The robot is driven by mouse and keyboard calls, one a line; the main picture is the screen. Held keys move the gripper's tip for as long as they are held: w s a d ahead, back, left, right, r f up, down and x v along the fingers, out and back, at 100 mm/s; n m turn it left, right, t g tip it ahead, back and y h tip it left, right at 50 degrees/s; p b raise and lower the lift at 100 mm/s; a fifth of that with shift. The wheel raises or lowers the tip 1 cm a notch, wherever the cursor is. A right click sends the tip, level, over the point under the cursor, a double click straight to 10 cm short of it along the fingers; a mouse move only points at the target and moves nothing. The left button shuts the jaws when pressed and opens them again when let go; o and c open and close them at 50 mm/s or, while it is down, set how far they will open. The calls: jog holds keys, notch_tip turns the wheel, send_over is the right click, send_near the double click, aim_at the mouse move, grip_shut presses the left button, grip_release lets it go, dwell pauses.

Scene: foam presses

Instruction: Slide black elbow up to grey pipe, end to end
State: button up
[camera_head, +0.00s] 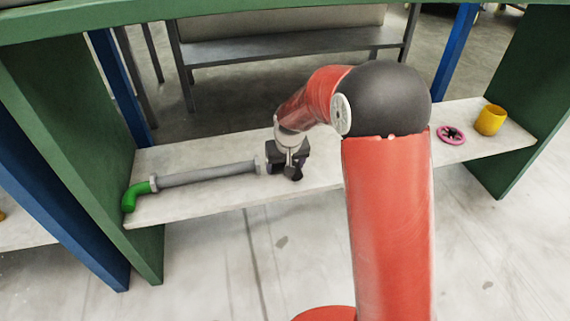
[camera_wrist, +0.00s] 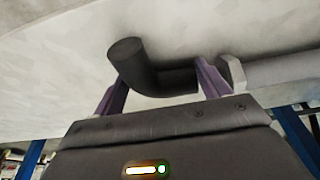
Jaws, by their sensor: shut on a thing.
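The black elbow (camera_wrist: 150,72) lies between the two purple fingers of my gripper (camera_wrist: 165,90) in the wrist view. The gripper is shut on it, with one open end of the elbow pointing up and to the left. The grey pipe (camera_head: 208,175) lies along the shelf in the head view, left of my gripper (camera_head: 291,170). The pipe's near end also shows in the wrist view (camera_wrist: 270,72), just right of the right finger. That finger stands by the facing ends, and whether they touch I cannot tell. In the head view the elbow is mostly hidden by the gripper.
A green elbow (camera_head: 131,197) sits at the pipe's left end. A pink handwheel (camera_head: 451,134) and a yellow cup-like piece (camera_head: 490,120) stand at the shelf's right. The pale shelf (camera_head: 220,199) runs between green side panels (camera_head: 70,120). Its front edge is close to the pipe.

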jog(key=o, duration=1.2)
jog(key=shift+r, duration=0.1)
jog(key=p+v, duration=0.1)
jog(key=v, duration=0.6)
jog(key=shift+r, duration=0.3)
jog(key=shift+s, duration=0.1)
jog(key=s+d+r+p, duration=0.2)
jog(key=s+r, duration=0.1)
jog(key=r, duration=0.2)
jog(key=s+d+r+p, duration=0.2)
jog(key=s+d+r, duration=0.1)
jog(key=r, duration=0.2)
jog(key=s+d+r+m+p, duration=0.1)
jog(key=s+d+r+p, duration=0.1)
jog(key=s+r, duration=0.2)
jog(key=s+d+r+t+p, duration=0.1)
jog(key=s+d+r+p, duration=0.1)
jog(key=s, duration=0.9)
jog(key=s+d+r+m+t+p, duration=0.1)
jog(key=s+d+r+p, duration=0.1)
jog(key=s+d+r, duration=0.2)
jog(key=s+r, duration=0.2)
jog(key=s, duration=0.2)
jog(key=shift+r+m+h, duration=0.2)
jog(key=shift+m+h, duration=0.1)
jog(key=shift+h, duration=0.1)
